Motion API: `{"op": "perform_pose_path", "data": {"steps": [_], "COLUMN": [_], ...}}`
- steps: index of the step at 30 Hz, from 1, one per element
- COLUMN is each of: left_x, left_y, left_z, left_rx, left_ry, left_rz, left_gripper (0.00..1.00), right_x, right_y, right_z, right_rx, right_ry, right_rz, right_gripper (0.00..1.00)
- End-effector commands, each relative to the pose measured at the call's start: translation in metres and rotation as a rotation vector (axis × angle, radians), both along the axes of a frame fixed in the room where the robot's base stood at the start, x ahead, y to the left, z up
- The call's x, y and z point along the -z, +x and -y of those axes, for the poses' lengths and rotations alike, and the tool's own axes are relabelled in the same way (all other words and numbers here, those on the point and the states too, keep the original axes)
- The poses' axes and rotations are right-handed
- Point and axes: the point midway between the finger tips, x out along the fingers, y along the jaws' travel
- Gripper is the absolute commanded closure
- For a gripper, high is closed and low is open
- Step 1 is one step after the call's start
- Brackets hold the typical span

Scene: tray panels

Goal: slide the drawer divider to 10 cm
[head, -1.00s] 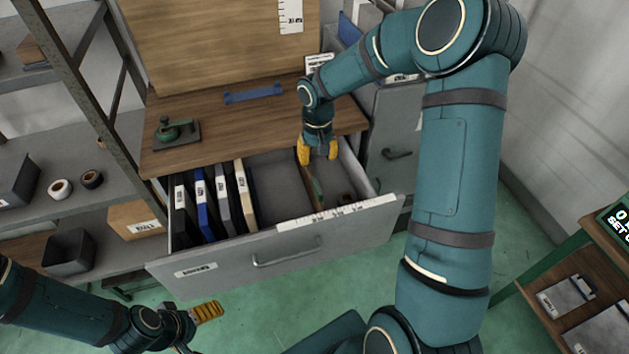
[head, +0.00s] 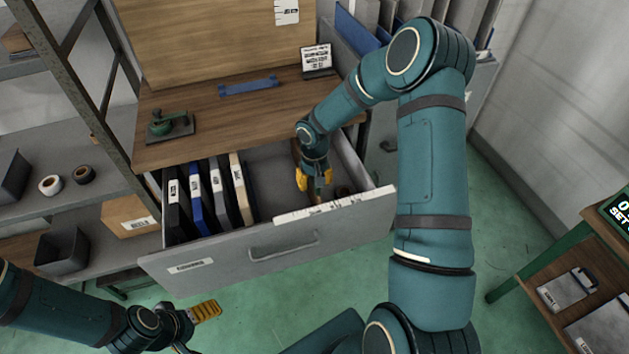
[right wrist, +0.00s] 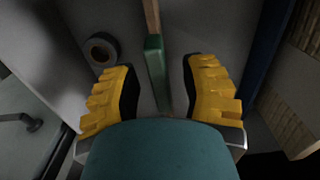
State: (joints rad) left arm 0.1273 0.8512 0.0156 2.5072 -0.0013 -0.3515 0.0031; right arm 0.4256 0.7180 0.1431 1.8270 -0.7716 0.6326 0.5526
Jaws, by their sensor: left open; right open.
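The open grey drawer (head: 270,247) has a white scale strip (head: 333,205) on its front edge. The divider is a thin wooden panel in the drawer, mostly hidden behind my right gripper in the head view. In the right wrist view the divider (right wrist: 152,18) shows with a green tab (right wrist: 155,72). My right gripper (head: 314,182) is open over the divider inside the drawer. In the right wrist view its yellow fingers (right wrist: 160,95) stand apart on either side of the green tab, not closed on it. My left gripper (head: 208,312) is open and empty, low in front of the drawer.
Several upright folders (head: 205,198) fill the drawer's left part. A tape roll (right wrist: 101,50) lies beside the divider. A wooden top (head: 215,115) with a green tool (head: 168,122) lies above the drawer. Grey shelves stand left.

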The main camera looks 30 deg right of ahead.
Motion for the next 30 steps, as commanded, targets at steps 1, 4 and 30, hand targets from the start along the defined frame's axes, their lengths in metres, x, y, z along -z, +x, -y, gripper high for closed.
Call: {"op": "perform_pose_path", "data": {"steps": [1, 4, 30], "left_x": [0.000, 0.000, -0.008], "left_y": [0.000, 0.000, -0.001], "left_z": [0.000, 0.000, 0.000], "left_rx": [0.000, 0.000, 0.000], "left_ry": [0.000, 0.000, -0.001], "left_rz": [0.000, 0.000, -0.004], "left_gripper": [0.11, 0.11, 0.11], "right_x": [0.000, 0.000, 0.000], "right_y": [0.000, 0.000, -0.013], "right_z": [0.000, 0.000, 0.049], "right_rx": [0.000, 0.000, 0.002], "right_ry": [0.000, 0.000, -0.001], "right_rz": [0.000, 0.000, -0.002], "right_gripper": [0.56, 0.56, 1.00]}}
